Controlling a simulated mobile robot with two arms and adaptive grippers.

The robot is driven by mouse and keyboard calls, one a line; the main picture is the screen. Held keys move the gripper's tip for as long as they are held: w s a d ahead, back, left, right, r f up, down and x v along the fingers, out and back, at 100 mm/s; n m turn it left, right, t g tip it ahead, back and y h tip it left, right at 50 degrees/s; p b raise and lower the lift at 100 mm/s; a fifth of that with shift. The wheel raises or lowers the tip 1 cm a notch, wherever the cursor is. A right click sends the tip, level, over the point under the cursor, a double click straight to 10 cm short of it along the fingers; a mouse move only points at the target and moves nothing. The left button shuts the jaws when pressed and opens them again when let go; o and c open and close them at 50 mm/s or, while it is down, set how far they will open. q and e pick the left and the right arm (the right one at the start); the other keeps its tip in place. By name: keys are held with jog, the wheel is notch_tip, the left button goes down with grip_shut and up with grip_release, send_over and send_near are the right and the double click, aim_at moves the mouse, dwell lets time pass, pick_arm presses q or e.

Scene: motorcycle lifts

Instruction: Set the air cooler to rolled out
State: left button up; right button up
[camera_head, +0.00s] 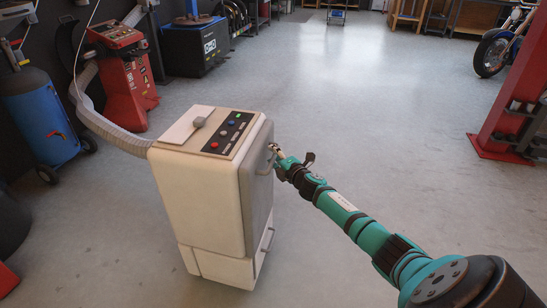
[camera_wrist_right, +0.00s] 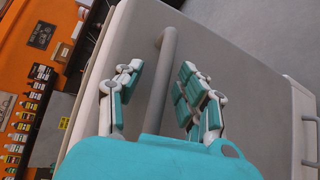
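The air cooler (camera_head: 200,180) is a cream box standing on the floor at the centre-left in the head view. Its top has a control panel (camera_head: 227,133) with coloured buttons, and a grey hose (camera_head: 105,128) runs off to the left. An upright grey handle (camera_head: 267,164) is on its right face; it also shows in the right wrist view (camera_wrist_right: 168,60). My right gripper (camera_head: 279,154) is at that handle. In the right wrist view its fingers (camera_wrist_right: 160,80) are spread on either side of the handle, with gaps visible. My left gripper is in neither view.
A red machine (camera_head: 125,70) and a blue cylinder (camera_head: 42,120) on a wheeled cart stand at the left. A red lift post (camera_head: 510,100) and a motorcycle wheel (camera_head: 491,54) are at the right. The floor (camera_head: 350,90) beyond and right of the cooler is clear.

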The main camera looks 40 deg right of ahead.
jog(key=s+a+r, duration=0.1)
jog(key=s, duration=1)
jog(key=shift+s+a+r, duration=0.25)
jog(key=shift+s+r, duration=0.1)
jog(key=shift+s, duration=0.05)
